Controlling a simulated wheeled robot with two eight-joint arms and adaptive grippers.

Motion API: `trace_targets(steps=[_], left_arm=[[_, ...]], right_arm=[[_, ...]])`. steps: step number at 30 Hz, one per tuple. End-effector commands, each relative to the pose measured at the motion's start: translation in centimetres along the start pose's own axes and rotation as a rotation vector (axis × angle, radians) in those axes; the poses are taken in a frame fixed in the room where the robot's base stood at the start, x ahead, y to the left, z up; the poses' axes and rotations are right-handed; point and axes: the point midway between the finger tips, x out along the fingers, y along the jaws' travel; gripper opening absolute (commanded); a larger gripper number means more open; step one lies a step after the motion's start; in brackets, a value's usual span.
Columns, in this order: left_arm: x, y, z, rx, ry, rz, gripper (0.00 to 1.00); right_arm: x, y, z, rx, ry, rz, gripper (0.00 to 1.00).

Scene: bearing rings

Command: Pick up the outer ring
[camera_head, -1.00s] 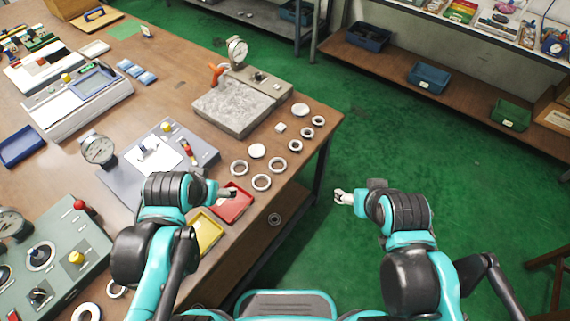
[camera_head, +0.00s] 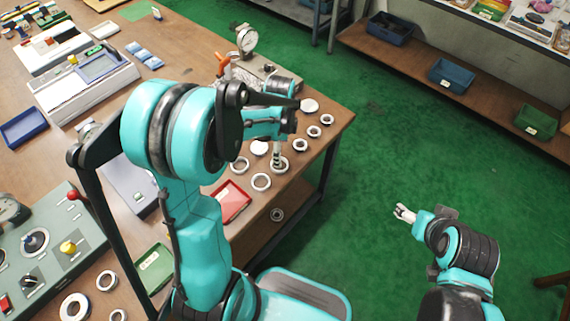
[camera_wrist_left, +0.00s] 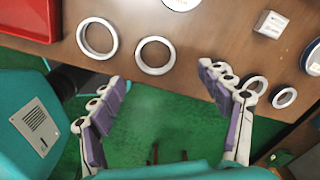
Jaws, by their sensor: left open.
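Several metal rings lie along the table's right edge; which is the outer ring is not clear. My left gripper (camera_head: 277,157) is open and points down over one ring (camera_head: 286,168), partly covering it in the head view. In the left wrist view the open fingers (camera_wrist_left: 162,76) are empty, and this ring (camera_wrist_left: 156,73) lies just beyond the gap between the fingertips. Another wide ring (camera_wrist_left: 82,44) lies to its left; in the head view this ring (camera_head: 261,188) is nearer the red tray. My right gripper (camera_head: 404,213) is over the green floor, away from the table; its jaws are too small to judge.
A red tray (camera_head: 231,203) is left of the rings. Smaller rings (camera_wrist_left: 284,104), a white block (camera_wrist_left: 268,24) and a white disc (camera_head: 310,105) lie farther along. A gauge stand (camera_head: 245,40) stands behind. My left arm hides much of the table's middle.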

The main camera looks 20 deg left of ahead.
Motion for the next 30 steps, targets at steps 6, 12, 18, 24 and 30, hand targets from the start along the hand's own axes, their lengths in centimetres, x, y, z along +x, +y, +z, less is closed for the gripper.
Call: trace_targets(steps=[6, 12, 18, 24, 30], left_arm=[[2.3, 0.2, 0.2, -0.002, 0.000, -0.001, 0.77], [5.5, 0.6, 0.4, -0.002, 0.000, -0.002, 0.77], [6.2, 0.6, 0.4, -0.002, 0.001, -0.002, 0.77], [6.1, 0.6, 0.4, -0.002, 0.001, -0.002, 0.50], [6.1, 0.6, 0.4, -0.002, 0.001, -0.002, 0.21]], right_arm=[[1.0, 0.0, 0.7, 0.000, 0.000, 0.000, 0.73], [2.5, 0.0, 1.8, 0.000, 0.000, 0.000, 0.73], [2.6, 0.0, 1.8, 0.000, 0.000, 0.000, 0.73], [2.5, 0.0, 1.8, 0.000, 0.000, 0.000, 0.73], [2.5, 0.0, 1.8, 0.000, 0.000, 0.000, 0.73]])
